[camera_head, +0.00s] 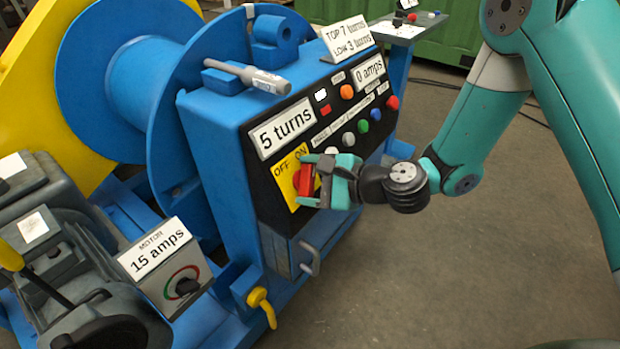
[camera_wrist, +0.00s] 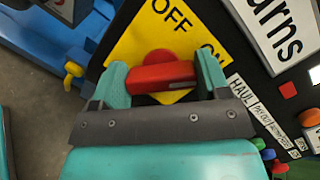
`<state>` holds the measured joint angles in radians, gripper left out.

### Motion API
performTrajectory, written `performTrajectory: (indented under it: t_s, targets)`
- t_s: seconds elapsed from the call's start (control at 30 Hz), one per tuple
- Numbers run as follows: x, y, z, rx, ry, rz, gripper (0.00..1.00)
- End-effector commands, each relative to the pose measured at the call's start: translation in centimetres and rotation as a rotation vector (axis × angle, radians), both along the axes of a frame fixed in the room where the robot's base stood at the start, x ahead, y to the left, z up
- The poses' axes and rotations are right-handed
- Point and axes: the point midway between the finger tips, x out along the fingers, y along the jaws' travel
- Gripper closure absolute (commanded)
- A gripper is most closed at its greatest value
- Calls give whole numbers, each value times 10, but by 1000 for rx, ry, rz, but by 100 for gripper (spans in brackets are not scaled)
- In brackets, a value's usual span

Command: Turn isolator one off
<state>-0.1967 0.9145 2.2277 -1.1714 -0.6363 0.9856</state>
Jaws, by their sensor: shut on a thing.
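The isolator is a red rotary handle (camera_head: 305,180) on a yellow plate (camera_head: 281,180) marked OFF and ON, at the lower left of the blue control box's black panel. No number for it is legible. My gripper (camera_head: 311,182) reaches it from the right and is closed around the handle. In the wrist view the red handle (camera_wrist: 162,77) lies almost level between the two teal fingertips of my gripper (camera_wrist: 163,82). Its right end points near the word ON; OFF is above it. Part of the yellow plate (camera_wrist: 128,45) is hidden by my gripper.
The panel's "5 turns" sign (camera_head: 286,128) is just above, with coloured buttons (camera_head: 363,126) to the right. A grey handle (camera_head: 310,258) and a yellow lever (camera_head: 262,305) are below. A motor box (camera_head: 170,275) reads 15 amps. Open floor (camera_head: 480,240) lies right.

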Motion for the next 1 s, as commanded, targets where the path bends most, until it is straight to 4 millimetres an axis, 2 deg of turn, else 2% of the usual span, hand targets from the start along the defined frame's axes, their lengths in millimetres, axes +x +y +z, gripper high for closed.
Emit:
performTrajectory:
  t_s: [1.0]
  targets:
    - [-1, -1, -3, -517, -660, 419, 54]
